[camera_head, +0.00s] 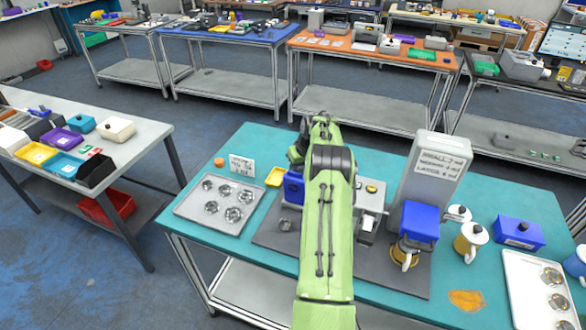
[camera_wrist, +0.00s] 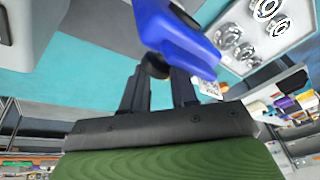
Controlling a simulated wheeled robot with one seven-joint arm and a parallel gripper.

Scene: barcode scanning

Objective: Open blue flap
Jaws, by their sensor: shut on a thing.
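A blue flap (camera_wrist: 180,35) fills the upper middle of the wrist view. It has a dark round knob (camera_wrist: 155,66) and a small white code label. In the head view a blue part (camera_head: 293,188) shows just left of my green arm, on the dark mat. My gripper (camera_wrist: 160,78) has its two dark fingers at the knob, shut on it. In the head view my arm hides the gripper's fingertips and part of the blue flap. How far the flap is tilted is hard to tell.
A grey machine (camera_head: 430,175) with a text panel stands right of my arm. A second blue part (camera_head: 419,220) sits above a mug (camera_head: 404,256). A metal tray (camera_head: 219,204) with round parts lies left. More mugs and a blue box (camera_head: 519,232) stand right.

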